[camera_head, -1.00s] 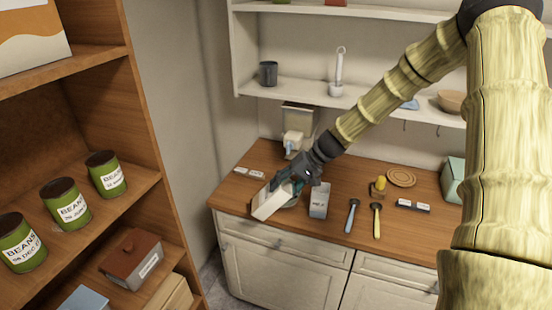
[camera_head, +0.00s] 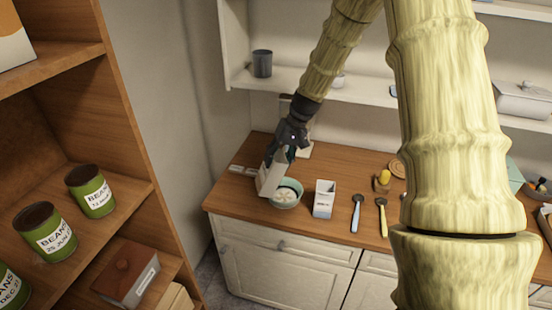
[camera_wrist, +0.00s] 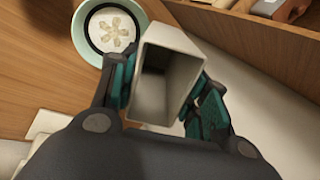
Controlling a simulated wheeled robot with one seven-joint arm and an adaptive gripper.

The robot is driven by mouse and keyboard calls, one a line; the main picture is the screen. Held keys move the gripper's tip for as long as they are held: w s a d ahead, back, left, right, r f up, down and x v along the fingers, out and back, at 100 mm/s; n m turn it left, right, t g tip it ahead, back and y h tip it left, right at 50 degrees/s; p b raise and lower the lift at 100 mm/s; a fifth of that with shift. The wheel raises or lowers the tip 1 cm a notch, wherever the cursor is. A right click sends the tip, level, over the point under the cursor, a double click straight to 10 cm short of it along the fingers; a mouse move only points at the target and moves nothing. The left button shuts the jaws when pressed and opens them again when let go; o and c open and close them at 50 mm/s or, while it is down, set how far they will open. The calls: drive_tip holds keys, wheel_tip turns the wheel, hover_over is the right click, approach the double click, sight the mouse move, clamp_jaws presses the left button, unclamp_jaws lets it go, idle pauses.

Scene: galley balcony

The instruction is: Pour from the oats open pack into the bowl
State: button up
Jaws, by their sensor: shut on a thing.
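My gripper (camera_head: 286,153) is shut on a white open pack (camera_head: 271,178) at the left part of the counter. I take it for the oats pack; no label on it is readable. The pack is slightly tilted, just left of the bowl. In the wrist view my gripper's teal fingers (camera_wrist: 165,92) clasp the pack (camera_wrist: 160,85) from both sides. Its open mouth shows a shadowed grey inside with no contents visible. The pale green bowl (camera_head: 285,196) stands on the counter with a pale flower-like shape inside; the bowl also shows in the wrist view (camera_wrist: 83,32).
A second white pack (camera_head: 324,199) with a label stands right of the bowl. A wooden shelf with bean cans (camera_head: 44,231) stands in the left foreground.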

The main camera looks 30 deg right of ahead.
drive_tip(key=shift+w+f+h, duration=0.25)
drive_tip(key=shift+w+h, duration=0.05)
drive_tip(key=shift+w, duration=0.15)
drive_tip(key=shift+s+r+g+h+p, duration=0.3)
drive_tip(key=shift+s+g+h+p, duration=0.1)
drive_tip(key=shift+s+h, duration=0.1)
drive_tip(key=shift+w+f+h, duration=0.15)
drive_tip(key=shift+w+h, duration=0.15)
drive_tip(key=shift+h, duration=0.3)
drive_tip(key=shift+s+d+g+h+p, duration=0.1)
drive_tip(key=shift+s+g+h+p, duration=0.05)
drive_tip(key=shift+g+h+p, duration=0.2)
drive_tip(key=shift+h, duration=0.25)
